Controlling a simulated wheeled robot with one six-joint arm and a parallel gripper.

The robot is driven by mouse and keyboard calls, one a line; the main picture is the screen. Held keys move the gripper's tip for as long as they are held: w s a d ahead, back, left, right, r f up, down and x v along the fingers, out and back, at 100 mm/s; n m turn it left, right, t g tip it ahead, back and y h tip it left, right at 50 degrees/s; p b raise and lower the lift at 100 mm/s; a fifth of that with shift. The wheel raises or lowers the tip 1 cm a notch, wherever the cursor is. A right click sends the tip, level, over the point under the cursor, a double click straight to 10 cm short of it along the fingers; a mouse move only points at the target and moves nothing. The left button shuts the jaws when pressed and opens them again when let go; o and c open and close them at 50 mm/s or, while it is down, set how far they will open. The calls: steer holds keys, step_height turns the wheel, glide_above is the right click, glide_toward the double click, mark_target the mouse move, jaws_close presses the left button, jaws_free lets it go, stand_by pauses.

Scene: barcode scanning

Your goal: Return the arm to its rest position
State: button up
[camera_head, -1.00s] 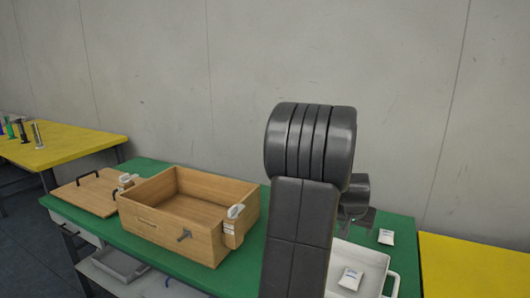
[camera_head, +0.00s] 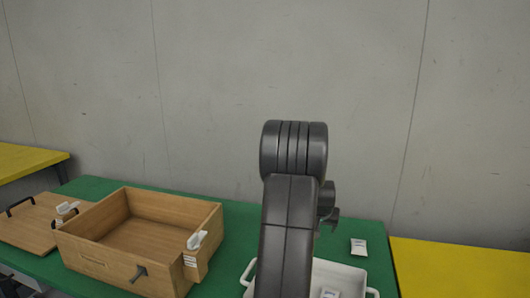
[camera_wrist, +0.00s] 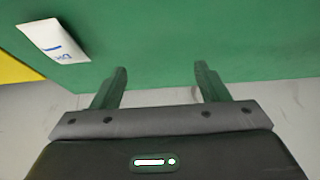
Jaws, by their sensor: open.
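My arm rises in the middle of the head view, with its dark grey elbow in front of the wall. My gripper (camera_wrist: 160,85) shows in the wrist view with its two fingers apart and nothing between them. In the head view the gripper is mostly hidden behind my arm. A small white packet (camera_wrist: 54,40) lies on the green table (camera_wrist: 180,30), to the left of the fingers and apart from them. It seems to be the packet (camera_head: 358,246) at the right of the table in the head view.
An open wooden box (camera_head: 112,262) stands on the green table at the left, beside a wooden board (camera_head: 30,228) with dark handles. A white tray (camera_head: 345,272) with a packet (camera_head: 329,294) in it sits behind my arm. Yellow tables (camera_head: 450,270) stand at both sides.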

step_height(320, 180, down, 6)
steer(key=shift+r, duration=0.25)
steer(key=shift+v, duration=0.9)
steer(key=shift+a, duration=0.1)
steer(key=shift+a, duration=0.1)
